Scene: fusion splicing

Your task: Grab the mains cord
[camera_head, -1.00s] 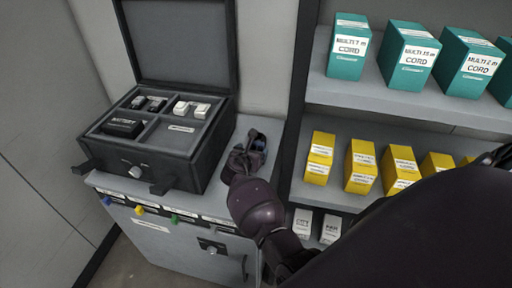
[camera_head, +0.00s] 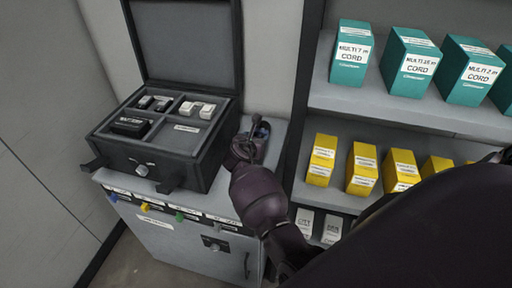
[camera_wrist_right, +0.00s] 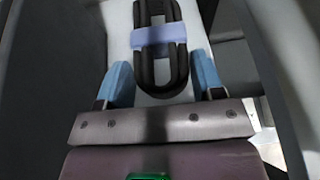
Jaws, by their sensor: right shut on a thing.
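The mains cord (camera_wrist_right: 158,57) is a black looped coil with a lavender band around its middle, seen at the top centre of the right wrist view. In the head view my right gripper (camera_head: 258,138) is at the right end of the grey cabinet top, beside the open black case; the wrist hides most of the cord there. My left gripper is not in view.
The open black case (camera_head: 135,160) holds small black and white parts and stands on the grey cabinet (camera_head: 165,240). At right, shelves hold teal cord boxes (camera_head: 412,62) and yellow boxes (camera_head: 362,168). A shelf upright (camera_head: 300,90) is close to my right gripper.

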